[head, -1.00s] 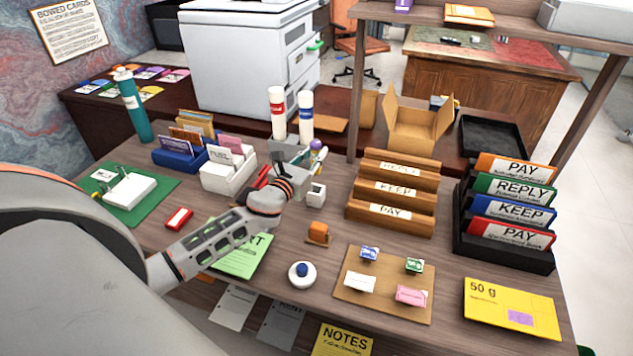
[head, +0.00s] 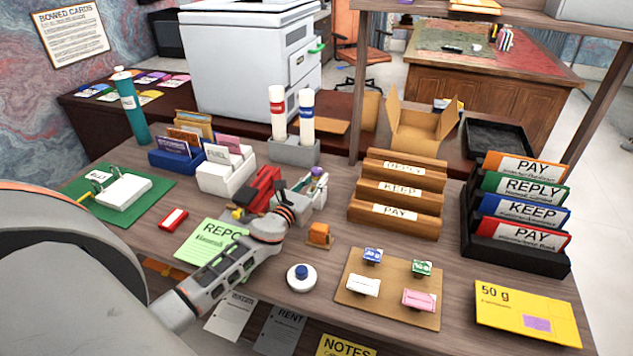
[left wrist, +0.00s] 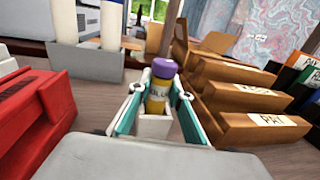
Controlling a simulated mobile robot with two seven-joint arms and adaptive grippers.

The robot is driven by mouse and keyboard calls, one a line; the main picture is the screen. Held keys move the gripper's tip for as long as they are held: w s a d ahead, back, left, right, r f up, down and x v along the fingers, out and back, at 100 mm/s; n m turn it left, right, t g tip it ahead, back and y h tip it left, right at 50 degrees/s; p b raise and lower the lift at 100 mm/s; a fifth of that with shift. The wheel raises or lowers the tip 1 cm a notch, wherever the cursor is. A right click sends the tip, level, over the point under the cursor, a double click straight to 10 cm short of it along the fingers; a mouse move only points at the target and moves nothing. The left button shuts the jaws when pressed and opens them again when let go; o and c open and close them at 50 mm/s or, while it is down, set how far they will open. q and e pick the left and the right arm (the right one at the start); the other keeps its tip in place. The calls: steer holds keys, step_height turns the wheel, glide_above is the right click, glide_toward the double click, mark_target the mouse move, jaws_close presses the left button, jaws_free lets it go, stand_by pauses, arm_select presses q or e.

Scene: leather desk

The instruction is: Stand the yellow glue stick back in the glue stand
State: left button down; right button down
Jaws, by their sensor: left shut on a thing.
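The yellow glue stick (left wrist: 158,92) with a purple cap stands roughly upright in the left wrist view. Its purple cap also shows in the head view (head: 317,172). My left gripper (head: 308,186) is shut on the glue stick, with a teal-padded finger on each side of it. The white glue stand (left wrist: 154,126) is directly below and around the stick's lower end, whose bottom is hidden behind the stand's front wall. I cannot tell whether the stick rests on the stand's floor. The stand is partly hidden by my gripper in the head view (head: 320,196). My right gripper is not in view.
A red desk item (head: 264,188) is close on the gripper's left. A grey holder with two white tubes (head: 294,151) stands behind. A stepped wooden card rack (head: 395,214) is on the right. An orange-topped block (head: 319,234) and a blue-knobbed white disc (head: 301,277) are in front.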

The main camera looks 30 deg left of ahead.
arm_select(q)
steer(key=shift+f, duration=0.1)
steer(key=c, duration=1.8)
jaws_free()
steer(key=shift+c, duration=0.2)
steer(key=shift+r, duration=0.2)
steer(key=s, duration=0.8)
steer(key=s+d, duration=0.1)
steer(key=s, duration=0.3)
